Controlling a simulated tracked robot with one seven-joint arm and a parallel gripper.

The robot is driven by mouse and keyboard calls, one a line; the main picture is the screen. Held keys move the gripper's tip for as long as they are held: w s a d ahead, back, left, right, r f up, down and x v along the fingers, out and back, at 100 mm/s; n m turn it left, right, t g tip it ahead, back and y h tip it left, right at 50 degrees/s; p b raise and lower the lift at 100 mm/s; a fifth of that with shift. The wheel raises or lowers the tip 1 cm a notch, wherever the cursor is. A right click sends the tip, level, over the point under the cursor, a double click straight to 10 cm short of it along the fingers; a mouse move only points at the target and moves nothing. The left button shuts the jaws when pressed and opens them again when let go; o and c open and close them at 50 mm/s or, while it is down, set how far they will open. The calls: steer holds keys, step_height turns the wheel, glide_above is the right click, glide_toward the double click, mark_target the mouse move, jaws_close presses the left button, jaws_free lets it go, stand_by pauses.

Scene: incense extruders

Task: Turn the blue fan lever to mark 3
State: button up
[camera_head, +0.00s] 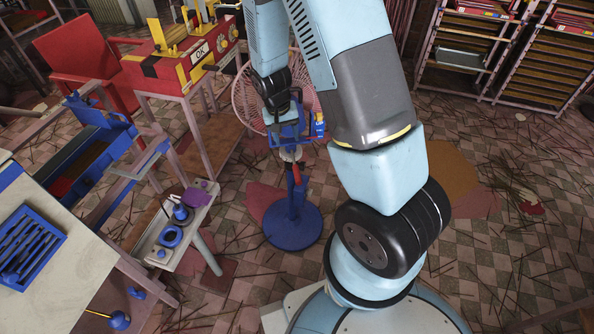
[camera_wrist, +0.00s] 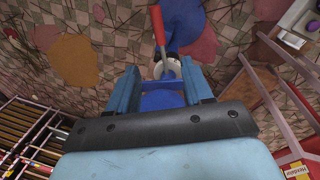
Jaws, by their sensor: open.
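The blue fan stands on the floor in the head view, with a round blue base (camera_head: 292,226) and a pinkish wire cage (camera_head: 243,98) partly behind my arm. A lever with a red grip shows in the wrist view (camera_wrist: 157,24) and small in the head view (camera_head: 296,174). It joins a pale round hub (camera_wrist: 167,69) just beyond my fingertips. My gripper (camera_wrist: 162,78) is open, one finger on each side of the hub's near side. In the head view my gripper (camera_head: 290,138) is at the fan's post. I cannot read any marks or tell whether the fingers touch.
A red and yellow machine (camera_head: 185,62) stands on a pink-legged stand left of the fan. A narrow side table (camera_head: 180,235) carries small blue parts and a purple piece. Racks (camera_head: 470,50) stand at the back right. Thin sticks litter the tiled floor.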

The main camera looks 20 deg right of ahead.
mark_target(296, 172)
steer(key=shift+s+d+f, duration=0.15)
steer(key=shift+d+f, duration=0.35)
steer(key=shift+f, duration=2.35)
steer(key=shift+s+d+f, duration=0.1)
steer(key=shift+d+f, duration=0.35)
steer(key=shift+f, duration=2.45)
steer(key=shift+s+d+f, duration=0.15)
steer(key=shift+d+f, duration=0.35)
steer(key=shift+f, duration=2.35)
jaws_close()
